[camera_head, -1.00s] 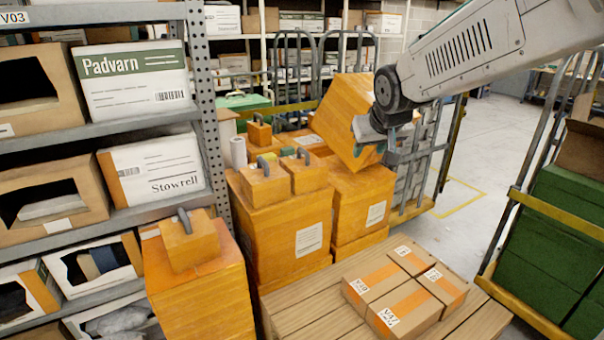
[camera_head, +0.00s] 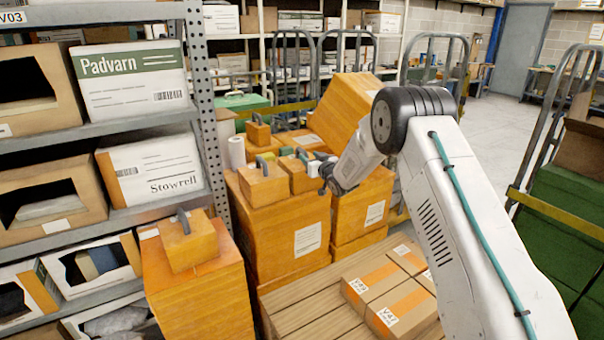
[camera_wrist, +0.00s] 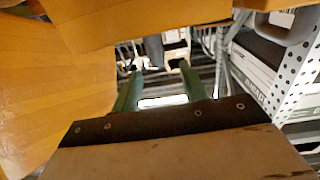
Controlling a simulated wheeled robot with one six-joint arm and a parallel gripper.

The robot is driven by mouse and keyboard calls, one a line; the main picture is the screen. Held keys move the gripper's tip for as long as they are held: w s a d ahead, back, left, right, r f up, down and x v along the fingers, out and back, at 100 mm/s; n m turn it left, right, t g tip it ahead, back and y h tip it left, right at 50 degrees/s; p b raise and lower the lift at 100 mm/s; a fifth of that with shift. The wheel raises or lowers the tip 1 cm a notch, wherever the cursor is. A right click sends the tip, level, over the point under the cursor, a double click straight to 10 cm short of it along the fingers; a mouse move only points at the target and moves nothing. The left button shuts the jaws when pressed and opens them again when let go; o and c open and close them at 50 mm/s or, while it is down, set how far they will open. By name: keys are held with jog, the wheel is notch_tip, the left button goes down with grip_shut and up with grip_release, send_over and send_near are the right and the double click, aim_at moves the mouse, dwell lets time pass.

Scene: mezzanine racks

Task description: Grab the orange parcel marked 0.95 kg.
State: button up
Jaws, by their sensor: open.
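Several small orange parcels with grey handles are in the head view. One (camera_head: 263,187) and another (camera_head: 300,181) stand side by side on a large orange box (camera_head: 285,235). A third (camera_head: 190,246) sits on an orange stack at the left, and a fourth (camera_head: 258,134) is farther back. No 0.95 kg mark is legible, so I cannot tell which parcel carries it. My gripper (camera_head: 326,177) is just right of the paired parcels, partly hidden by its wrist. In the wrist view, its green fingers (camera_wrist: 160,82) are apart with nothing clearly between them.
A large tilted orange box (camera_head: 345,100) rests behind my arm. A grey shelf rack (camera_head: 207,110) with cartons stands at the left. Taped cartons (camera_head: 372,286) lie on a wooden pallet (camera_head: 300,312) in front. A trolley with green crates (camera_head: 560,220) stands at the right.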

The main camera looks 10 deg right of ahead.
aim_at(304, 151)
jog(key=x, duration=0.7)
jog(key=shift+w+f, duration=0.15)
jog(key=shift+w, duration=0.25)
grip_shut()
dwell(1.0)
